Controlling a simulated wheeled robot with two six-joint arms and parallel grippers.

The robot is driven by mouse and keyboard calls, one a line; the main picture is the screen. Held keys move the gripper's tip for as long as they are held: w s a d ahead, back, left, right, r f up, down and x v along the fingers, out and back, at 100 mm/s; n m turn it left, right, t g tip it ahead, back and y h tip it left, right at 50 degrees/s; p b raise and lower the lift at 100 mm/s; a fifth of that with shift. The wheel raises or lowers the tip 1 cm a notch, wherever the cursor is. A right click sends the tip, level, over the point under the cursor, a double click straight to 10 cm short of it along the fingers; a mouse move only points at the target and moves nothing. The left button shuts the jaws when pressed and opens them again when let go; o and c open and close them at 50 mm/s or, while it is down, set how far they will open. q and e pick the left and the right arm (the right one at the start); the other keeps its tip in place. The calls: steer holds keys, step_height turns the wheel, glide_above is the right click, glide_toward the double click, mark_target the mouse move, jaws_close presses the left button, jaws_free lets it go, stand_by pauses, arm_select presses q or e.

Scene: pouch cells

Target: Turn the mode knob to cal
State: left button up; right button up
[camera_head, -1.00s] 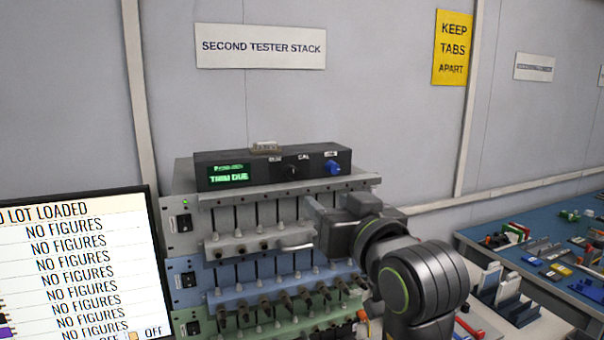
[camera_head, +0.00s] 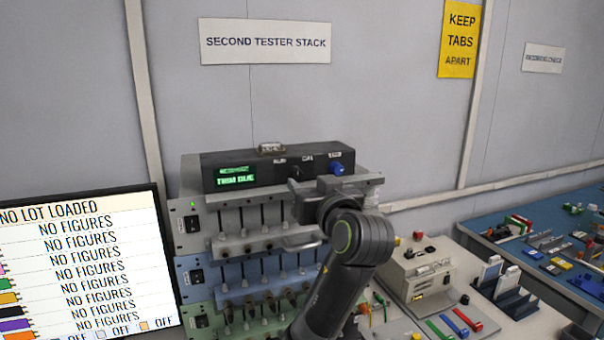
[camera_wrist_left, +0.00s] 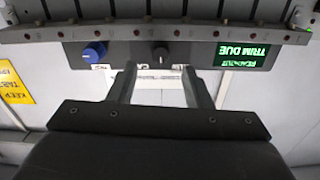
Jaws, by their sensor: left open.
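The black tester unit (camera_head: 265,165) sits on top of the stack, with a green display (camera_head: 236,176) reading "TRIM DUE". A small dark knob (camera_head: 294,172) is on its front, beside a blue knob (camera_head: 337,168). Small labels, one reading like "CAL", sit above them; the dark knob's pointer direction is too small to tell. My left gripper (camera_head: 303,190) is just below and in front of the dark knob. In the left wrist view, upside down, the open fingers (camera_wrist_left: 158,85) straddle the line to the dark knob (camera_wrist_left: 161,54), apparently not touching it. The blue knob (camera_wrist_left: 94,52) is outside them.
Below are tester rows with levers and a grey ledge (camera_head: 262,240). A monitor (camera_head: 85,265) stands at left. At right are a beige device (camera_head: 425,268) and a blue table (camera_head: 540,245) with small parts.

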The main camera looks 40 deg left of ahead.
mark_target(298, 175)
arm_select(q)
steer(key=shift+p+x, duration=0.55)
steer(key=shift+x, duration=1.6)
steer(key=shift+c, duration=0.2)
steer(key=c, duration=0.9)
